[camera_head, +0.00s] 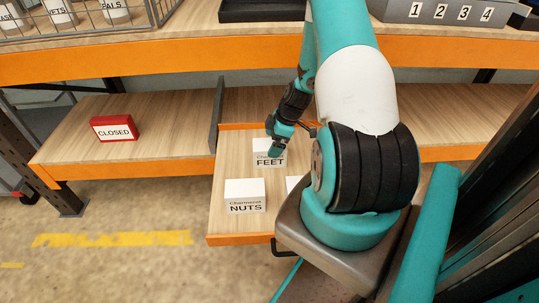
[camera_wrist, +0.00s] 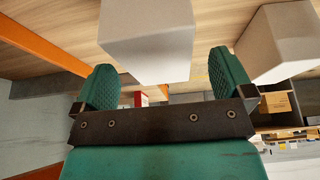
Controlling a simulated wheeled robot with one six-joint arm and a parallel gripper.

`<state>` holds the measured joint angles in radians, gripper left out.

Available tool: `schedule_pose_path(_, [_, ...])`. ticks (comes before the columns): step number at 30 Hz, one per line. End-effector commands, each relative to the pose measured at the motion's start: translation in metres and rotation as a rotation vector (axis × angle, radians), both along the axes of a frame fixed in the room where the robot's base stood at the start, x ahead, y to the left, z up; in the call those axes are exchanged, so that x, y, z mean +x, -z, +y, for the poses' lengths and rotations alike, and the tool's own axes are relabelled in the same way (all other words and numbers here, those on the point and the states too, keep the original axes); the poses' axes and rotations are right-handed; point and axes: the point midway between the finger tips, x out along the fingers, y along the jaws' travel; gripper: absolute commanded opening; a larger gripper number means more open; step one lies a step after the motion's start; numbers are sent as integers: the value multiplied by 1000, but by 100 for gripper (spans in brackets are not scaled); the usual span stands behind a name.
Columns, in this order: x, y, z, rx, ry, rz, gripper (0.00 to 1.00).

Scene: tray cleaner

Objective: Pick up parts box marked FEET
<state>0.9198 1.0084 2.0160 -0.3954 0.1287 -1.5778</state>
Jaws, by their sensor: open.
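The white parts box marked FEET (camera_head: 266,160) stands upright on the wooden pull-out shelf (camera_head: 228,223), near its back. My gripper (camera_head: 276,146) is at this box, partly covering its right side. In the wrist view my gripper (camera_wrist: 165,72) is open, with its two green ribbed fingers spread wide. A pale box (camera_wrist: 147,45) lies in line with the gap between them, and I take it to be FEET, though no label shows there. I cannot tell whether the fingers touch it. It is not gripped.
A white box marked NUTS (camera_head: 245,196) stands in front of FEET. Another white box (camera_head: 292,183) is mostly hidden by my arm. A second pale box (camera_wrist: 283,42) is close to the right finger. A red CLOSED sign (camera_head: 114,129) stands on the left shelf.

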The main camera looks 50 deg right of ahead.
Motion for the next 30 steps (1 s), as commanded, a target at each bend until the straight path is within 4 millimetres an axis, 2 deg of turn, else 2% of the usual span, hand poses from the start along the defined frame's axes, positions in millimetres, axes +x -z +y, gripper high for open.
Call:
schedule_pose_path(1, [2, 12, 1, 1, -1, 1, 99])
schedule_pose_path(3, [4, 24, 1, 2, 0, 2, 99])
schedule_pose_path(7, [9, 36, 5, 1, -1, 1, 99])
schedule_pose_path(29, [10, 42, 6, 1, 1, 1, 99])
schedule_pose_path(30, [10, 42, 6, 1, 1, 1, 97])
